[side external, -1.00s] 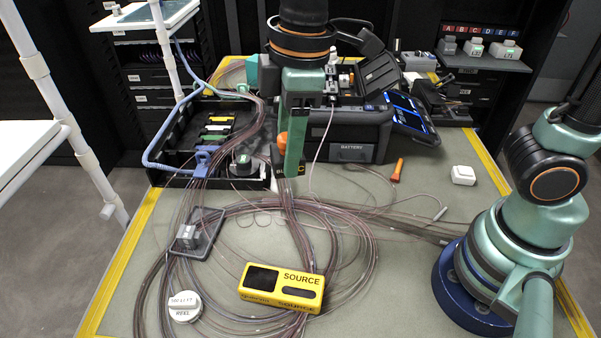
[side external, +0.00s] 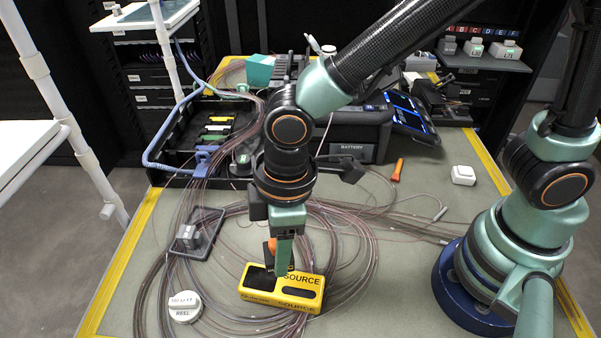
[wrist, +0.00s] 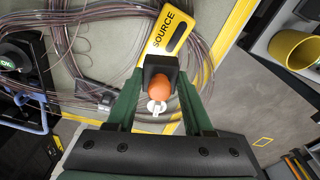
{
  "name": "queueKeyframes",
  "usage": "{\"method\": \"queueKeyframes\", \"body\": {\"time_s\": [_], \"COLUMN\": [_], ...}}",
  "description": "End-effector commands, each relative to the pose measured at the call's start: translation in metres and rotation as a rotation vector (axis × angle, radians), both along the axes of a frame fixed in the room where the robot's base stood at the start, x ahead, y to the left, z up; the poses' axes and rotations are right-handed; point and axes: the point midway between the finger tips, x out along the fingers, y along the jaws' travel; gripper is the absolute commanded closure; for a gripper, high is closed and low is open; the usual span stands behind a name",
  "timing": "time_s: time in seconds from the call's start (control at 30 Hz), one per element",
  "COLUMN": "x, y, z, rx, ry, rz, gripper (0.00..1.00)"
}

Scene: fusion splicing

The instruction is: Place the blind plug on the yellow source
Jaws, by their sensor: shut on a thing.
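The yellow source (side external: 300,294) is a yellow box with black recesses in its top, lying on the near part of the mat. It also shows in the wrist view (wrist: 153,48). My gripper (side external: 284,268) points down over the source and is shut on the blind plug, a dark block with an orange knob (wrist: 160,84). In the wrist view the plug sits between both fingers and overlaps the near end of the source. I cannot tell whether it touches the source.
Coiled dark fibres (side external: 345,235) spread around and behind the source. A white reel (side external: 184,307) and a dark tray with a grey block (side external: 188,236) lie to the left. An orange-handled tool (side external: 397,170) and a white box (side external: 463,175) lie to the right. The splicer case (side external: 352,137) stands behind.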

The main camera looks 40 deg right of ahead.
Motion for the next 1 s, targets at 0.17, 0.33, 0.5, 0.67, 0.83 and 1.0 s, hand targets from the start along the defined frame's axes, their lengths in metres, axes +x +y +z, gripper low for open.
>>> {"method": "queueKeyframes", "body": {"time_s": [0.17,0.33,0.5,0.67,0.83,1.0], "x": [0.000,-0.001,0.000,0.000,0.000,0.000], "y": [0.000,-0.001,0.000,0.000,0.000,0.000], "z": [-0.023,-0.037,-0.058,-0.064,-0.063,-0.066], "rx": [-0.002,-0.003,-0.002,0.001,0.002,0.001], "ry": [0.001,0.003,0.001,-0.001,-0.001,-0.001], "rz": [0.000,0.000,0.000,0.000,0.000,0.000], "gripper": [1.00,1.00,1.00,1.00,1.00,0.41]}}
